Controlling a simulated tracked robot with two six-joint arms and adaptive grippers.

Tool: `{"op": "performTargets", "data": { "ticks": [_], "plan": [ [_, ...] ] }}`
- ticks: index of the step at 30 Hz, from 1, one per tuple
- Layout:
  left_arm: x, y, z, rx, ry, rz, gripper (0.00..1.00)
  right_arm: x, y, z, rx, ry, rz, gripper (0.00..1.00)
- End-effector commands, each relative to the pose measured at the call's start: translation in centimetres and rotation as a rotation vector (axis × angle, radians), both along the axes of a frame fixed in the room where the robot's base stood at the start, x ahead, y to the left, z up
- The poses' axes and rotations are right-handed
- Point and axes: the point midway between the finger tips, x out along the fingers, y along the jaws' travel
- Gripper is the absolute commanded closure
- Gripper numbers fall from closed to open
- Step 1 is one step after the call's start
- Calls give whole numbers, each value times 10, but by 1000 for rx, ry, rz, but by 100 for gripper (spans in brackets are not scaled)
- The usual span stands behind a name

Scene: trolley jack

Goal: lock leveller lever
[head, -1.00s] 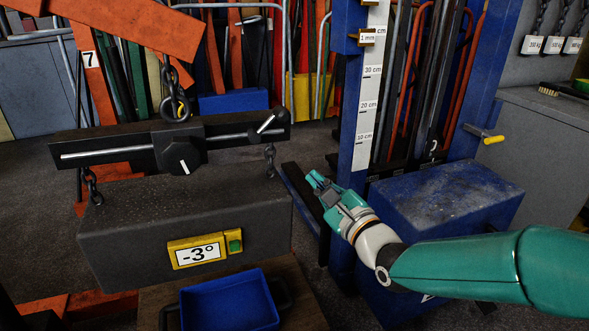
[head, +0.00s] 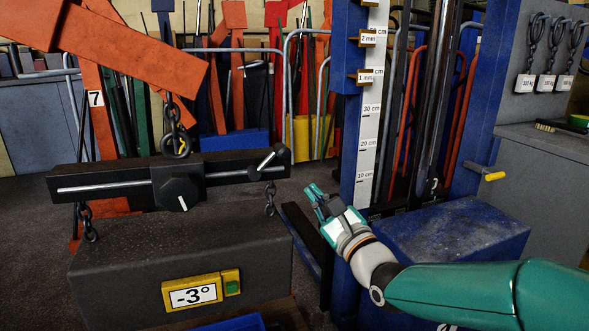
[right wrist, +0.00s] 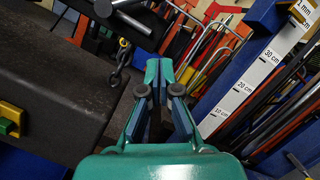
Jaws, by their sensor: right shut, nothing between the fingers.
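The leveller is a black bar (head: 110,182) with a bright screw rod and a dark knob (head: 178,195) bearing a white mark. It hangs from a chain and hook (head: 176,142). Its lever (head: 265,161), a short rod with dark ends, sits at the bar's right end, tilted up to the right. In the right wrist view the lever (right wrist: 123,18) shows at the top, left of the fingers. My right gripper (head: 314,192) is shut and empty, apart from the lever, lower and to its right; its fingertips (right wrist: 158,70) meet in the wrist view. My left gripper is not seen.
A dark block (head: 150,250) with a yellow display (head: 193,293) reading -3° hangs by chains under the bar. A blue post with a white cm scale (head: 368,130) stands right of my gripper. A blue box (head: 450,215) is beside my forearm. An orange beam (head: 120,45) crosses upper left.

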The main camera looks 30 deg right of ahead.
Motion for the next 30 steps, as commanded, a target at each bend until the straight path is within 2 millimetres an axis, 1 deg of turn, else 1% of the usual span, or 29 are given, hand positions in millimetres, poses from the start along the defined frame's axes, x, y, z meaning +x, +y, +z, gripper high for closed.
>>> {"op": "performTargets", "data": {
  "ticks": [1,3,6,8,9,12,16,30],
  "plan": [
    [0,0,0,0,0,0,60,11,0,2,0,0,2,100],
    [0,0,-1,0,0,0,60,26,-2,5,0,0,1,100],
    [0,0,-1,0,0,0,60,45,-4,9,1,0,1,100],
    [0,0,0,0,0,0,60,54,-4,14,0,-2,1,100],
    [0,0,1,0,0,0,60,52,1,23,-1,-5,2,100],
    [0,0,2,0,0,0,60,53,8,34,0,-3,2,100],
    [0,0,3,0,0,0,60,54,13,42,0,-1,1,100],
    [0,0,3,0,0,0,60,55,15,45,-1,1,0,100]
  ]
}}
